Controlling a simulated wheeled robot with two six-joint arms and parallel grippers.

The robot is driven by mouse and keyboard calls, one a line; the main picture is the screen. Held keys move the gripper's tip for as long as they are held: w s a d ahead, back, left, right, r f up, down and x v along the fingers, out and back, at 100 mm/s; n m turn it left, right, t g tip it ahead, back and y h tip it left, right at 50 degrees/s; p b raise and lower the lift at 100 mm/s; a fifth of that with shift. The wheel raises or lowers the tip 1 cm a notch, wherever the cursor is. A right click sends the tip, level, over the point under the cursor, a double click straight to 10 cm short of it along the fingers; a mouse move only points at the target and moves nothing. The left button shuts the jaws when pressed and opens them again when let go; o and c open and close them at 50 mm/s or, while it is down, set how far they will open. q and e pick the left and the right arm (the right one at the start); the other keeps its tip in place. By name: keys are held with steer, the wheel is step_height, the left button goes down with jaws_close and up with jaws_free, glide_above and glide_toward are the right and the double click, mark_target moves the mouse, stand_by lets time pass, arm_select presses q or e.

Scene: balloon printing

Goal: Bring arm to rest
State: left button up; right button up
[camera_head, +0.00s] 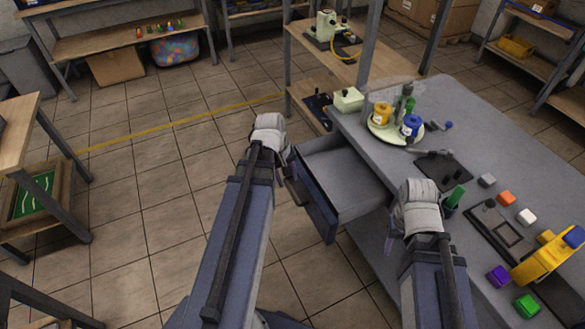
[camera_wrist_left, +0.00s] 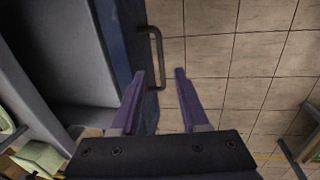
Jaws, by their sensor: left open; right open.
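My left gripper (camera_head: 287,185) is at the front of the pulled-out drawer (camera_head: 340,178). In the left wrist view the two purple fingers of the left gripper (camera_wrist_left: 159,73) are spread with nothing held between them. The dark drawer handle (camera_wrist_left: 158,50) lies just beyond the fingertips; I cannot tell whether they touch it. The drawer (camera_wrist_left: 70,50) shows there as a bare tray.
A shelf (camera_head: 300,60) stands behind the drawer. Tiled floor (camera_head: 170,190) is clear to the left.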

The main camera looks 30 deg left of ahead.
arm_select(q)
steer(key=d+r+m+p, duration=0.1)
steer(key=d+m, duration=0.1)
steer(key=d, duration=0.2)
steer(key=s+d+r+m+g+p, duration=0.1)
steer(key=d+m, duration=0.1)
steer(key=d, duration=0.2)
steer(key=s+d+r+m+p, duration=0.1)
steer(key=d+m, duration=0.1)
steer(key=d, duration=0.2)
steer(key=shift+d+y, duration=0.25)
steer(key=shift+y, duration=0.15)
steer(key=s+d+r+m+y+p, duration=0.1)
steer(key=s+d+m, duration=0.2)
steer(key=d, duration=0.3)
steer(key=s+d+r+m+g+p, duration=0.1)
steer(key=s+d+m+p, duration=0.1)
steer(key=d+m, duration=0.3)
steer(key=shift+s+d+r+y, duration=0.35)
steer(key=shift+s+y, duration=0.05)
stand_by(0.7)
